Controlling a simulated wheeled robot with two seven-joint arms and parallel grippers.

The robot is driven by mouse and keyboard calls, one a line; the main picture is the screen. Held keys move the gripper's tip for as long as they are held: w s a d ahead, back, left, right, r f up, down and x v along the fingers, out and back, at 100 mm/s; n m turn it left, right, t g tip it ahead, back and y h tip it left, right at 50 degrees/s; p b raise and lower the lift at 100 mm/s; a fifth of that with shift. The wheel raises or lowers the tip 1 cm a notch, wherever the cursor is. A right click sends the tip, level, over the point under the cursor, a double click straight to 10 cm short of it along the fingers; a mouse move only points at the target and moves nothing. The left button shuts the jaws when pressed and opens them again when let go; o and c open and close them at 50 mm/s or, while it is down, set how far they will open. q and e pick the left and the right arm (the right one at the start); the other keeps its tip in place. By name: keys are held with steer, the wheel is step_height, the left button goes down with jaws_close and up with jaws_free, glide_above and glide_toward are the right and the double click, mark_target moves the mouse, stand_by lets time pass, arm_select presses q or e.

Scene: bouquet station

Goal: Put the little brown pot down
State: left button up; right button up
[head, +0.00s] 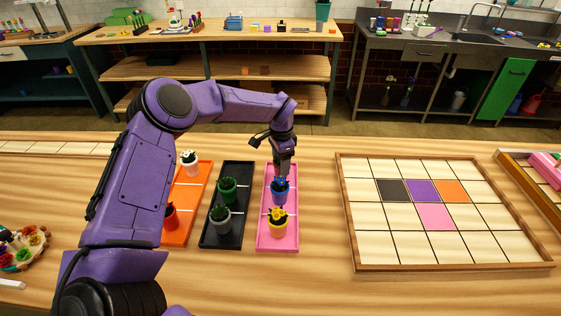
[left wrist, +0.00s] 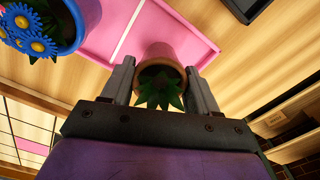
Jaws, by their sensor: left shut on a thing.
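The little brown pot (left wrist: 159,52) with a spiky green plant is between the fingers of my left gripper (left wrist: 160,72) in the left wrist view. In the head view my left gripper (head: 283,172) points down at the far end of the pink tray (head: 261,241), and the brown pot is mostly hidden there. Behind the pot in the left wrist view is the tray's pink surface (left wrist: 112,20). I cannot tell whether the pot touches it. A blue pot (head: 280,197) with blue flowers is close in front, and a yellow pot (head: 278,230) stands nearer on the same tray.
A black tray (head: 236,173) with green and grey pots lies left of the pink one. An orange tray (head: 186,202) with white and red pots is beyond it, partly behind my arm. A wooden-framed grid (head: 345,214) lies to the right. Bare table separates it from the pink tray.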

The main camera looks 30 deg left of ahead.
arm_select(q)
steer(key=o, duration=1.3)
steer(key=shift+o, duration=0.2)
steer(key=shift+r, duration=0.4)
step_height(320, 180, up, 11)
steer(key=shift+f+b, duration=0.1)
steer(key=shift+b, duration=1.05)
steer(key=shift+r, duration=0.35)
